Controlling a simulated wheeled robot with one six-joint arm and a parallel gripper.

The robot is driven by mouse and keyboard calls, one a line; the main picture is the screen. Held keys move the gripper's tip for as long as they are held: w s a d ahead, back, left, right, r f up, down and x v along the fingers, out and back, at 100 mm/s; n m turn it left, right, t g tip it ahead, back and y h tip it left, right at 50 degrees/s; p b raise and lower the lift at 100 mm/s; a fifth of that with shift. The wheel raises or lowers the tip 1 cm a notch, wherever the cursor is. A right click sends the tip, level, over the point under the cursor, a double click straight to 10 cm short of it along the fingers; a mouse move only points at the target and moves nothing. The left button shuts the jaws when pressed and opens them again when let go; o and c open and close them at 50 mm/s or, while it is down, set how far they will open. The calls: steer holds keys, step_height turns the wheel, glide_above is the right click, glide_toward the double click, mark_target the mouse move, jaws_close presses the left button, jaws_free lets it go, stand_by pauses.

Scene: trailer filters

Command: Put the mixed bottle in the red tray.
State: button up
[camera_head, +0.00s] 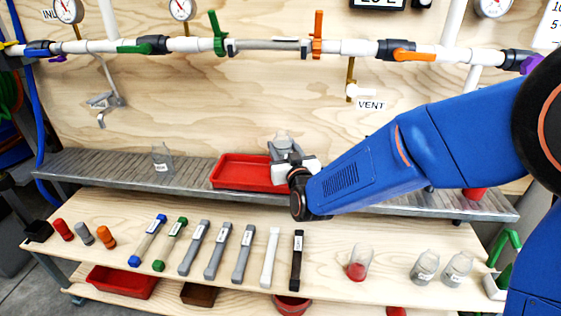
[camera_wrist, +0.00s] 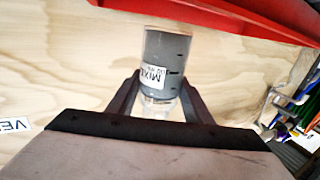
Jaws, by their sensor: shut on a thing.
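The mixed bottle (camera_wrist: 160,50) is a clear bottle with dark grey contents and a white label reading "MIXE…". In the wrist view my gripper (camera_wrist: 158,84) has a finger on each side of it and is shut on it. In the head view my gripper (camera_head: 287,152) is at the right end of the red tray (camera_head: 237,183). The bottle's clear upper part (camera_head: 282,136) shows there, and the gripper hides the rest. The tray lies on the grey shelf, and its red edge (camera_wrist: 225,14) crosses the top of the wrist view. Whether the bottle touches the tray is unclear.
Another clear bottle (camera_head: 162,158) stands on the grey shelf (camera_head: 120,172) left of the tray. The wooden bench (camera_head: 330,240) below holds several filter tubes, coloured caps and labelled bottles. Pipes with valves run along the plywood wall above. My blue arm reaches in from the right.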

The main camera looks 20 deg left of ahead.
steer(key=shift+f, duration=2.15)
steer(key=shift+f, duration=0.15)
steer(key=o, duration=1.3)
steer(key=shift+o, duration=0.2)
steer(key=shift+s, duration=0.15)
steer(key=v, duration=1.2)
